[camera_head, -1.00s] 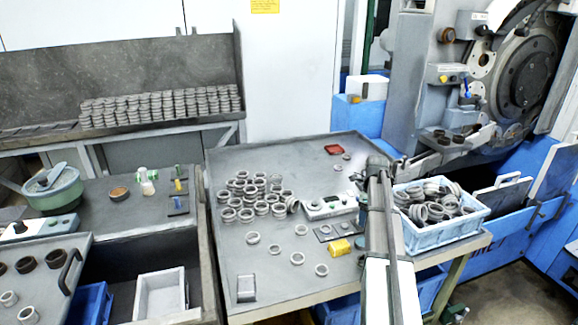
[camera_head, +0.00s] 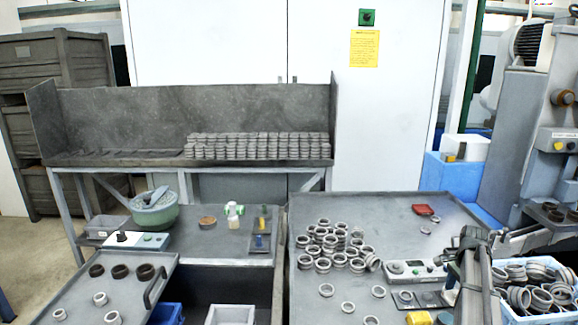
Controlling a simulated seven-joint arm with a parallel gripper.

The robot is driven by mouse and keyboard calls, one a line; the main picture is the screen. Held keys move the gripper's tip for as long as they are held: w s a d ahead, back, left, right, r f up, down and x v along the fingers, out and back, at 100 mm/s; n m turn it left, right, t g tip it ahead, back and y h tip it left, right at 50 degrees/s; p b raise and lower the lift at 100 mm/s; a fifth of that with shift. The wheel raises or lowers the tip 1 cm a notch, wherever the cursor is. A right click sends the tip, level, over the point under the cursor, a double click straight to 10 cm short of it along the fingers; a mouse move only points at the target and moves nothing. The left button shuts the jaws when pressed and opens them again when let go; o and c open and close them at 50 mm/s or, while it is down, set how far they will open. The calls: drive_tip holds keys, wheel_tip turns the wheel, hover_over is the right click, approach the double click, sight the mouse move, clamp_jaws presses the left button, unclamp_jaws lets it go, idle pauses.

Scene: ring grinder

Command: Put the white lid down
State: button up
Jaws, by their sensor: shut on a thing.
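My gripper (camera_head: 472,242) is at the right of the head view, above the right part of the grey table (camera_head: 395,207). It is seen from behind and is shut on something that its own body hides. I cannot make out a white lid in it. No loose white lid can be picked out on the surfaces in view.
Many metal rings (camera_head: 330,245) crowd the grey table, beside a small control box (camera_head: 408,268). A blue crate of rings (camera_head: 508,310) is right of my arm. A green bowl (camera_head: 153,213) stands on the left bench. Stacked rings (camera_head: 258,146) line the back bench.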

drive_tip(key=n, duration=0.1)
drive_tip(key=s+n, duration=0.1)
drive_tip(key=n, duration=0.1)
drive_tip(key=a+n, duration=0.1)
drive_tip(key=shift+s, duration=0.35)
drive_tip(key=a+r+n, duration=0.3)
drive_tip(key=a+n, duration=1)
drive_tip(key=a, duration=2.2)
drive_tip(key=s+f, duration=0.8)
drive_tip(key=shift+f, duration=0.2)
drive_tip(key=shift+s, duration=0.1)
